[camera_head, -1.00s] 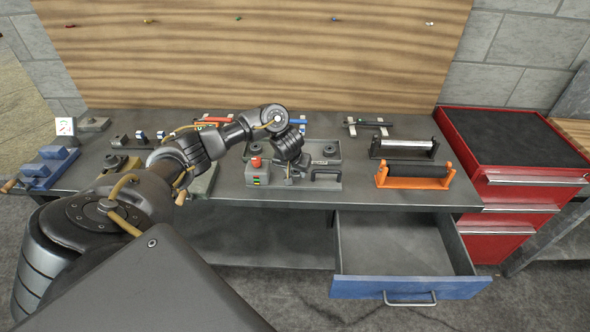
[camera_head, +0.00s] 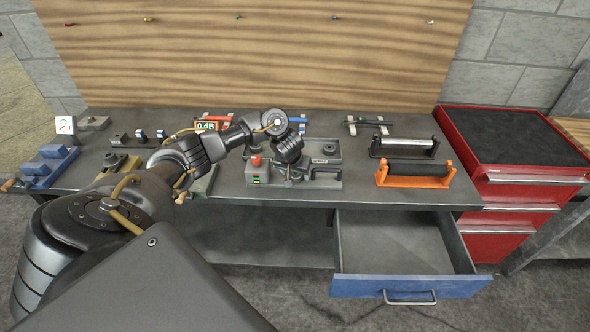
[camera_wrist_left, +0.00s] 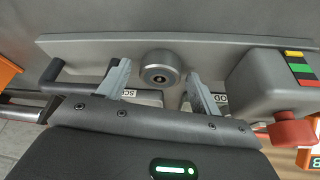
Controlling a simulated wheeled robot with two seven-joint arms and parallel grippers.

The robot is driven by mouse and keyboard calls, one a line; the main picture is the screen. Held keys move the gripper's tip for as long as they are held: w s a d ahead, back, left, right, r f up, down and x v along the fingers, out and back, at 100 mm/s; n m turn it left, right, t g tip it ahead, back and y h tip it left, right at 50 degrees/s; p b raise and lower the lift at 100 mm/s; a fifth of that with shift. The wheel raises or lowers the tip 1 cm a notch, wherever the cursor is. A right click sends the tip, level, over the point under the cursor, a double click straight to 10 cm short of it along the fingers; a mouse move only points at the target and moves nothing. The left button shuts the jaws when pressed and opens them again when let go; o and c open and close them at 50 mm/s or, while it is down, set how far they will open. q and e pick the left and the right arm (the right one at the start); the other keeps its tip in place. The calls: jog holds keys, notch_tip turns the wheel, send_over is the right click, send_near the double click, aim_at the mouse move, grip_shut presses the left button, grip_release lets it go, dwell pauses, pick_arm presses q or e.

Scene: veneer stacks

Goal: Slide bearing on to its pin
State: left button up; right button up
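A round grey metal cylinder with a dark centre hole (camera_wrist_left: 160,68), which looks like the bearing, shows in the left wrist view on a grey fixture plate (camera_wrist_left: 90,45). My left gripper (camera_wrist_left: 157,72) is open, with one finger on each side of the cylinder and a small gap visible at both sides. I cannot tell whether a pin is inside the hole. In the head view my left gripper (camera_head: 291,174) points down at the fixture plate (camera_head: 300,184), and the wrist hides the cylinder. My right gripper is not in view.
A grey box with a red button (camera_head: 257,172) stands left of the gripper, and a black handle (camera_head: 326,171) stands right of it. A grey two-socket block (camera_head: 325,148) lies behind. An orange roller stand (camera_head: 416,181) and an open blue drawer (camera_head: 412,288) are to the right.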

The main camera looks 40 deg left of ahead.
pick_arm(q)
jog(key=p+v, duration=0.5)
jog(key=v, duration=0.5)
jog(key=shift+r, duration=0.4)
jog(key=shift+s, duration=0.1)
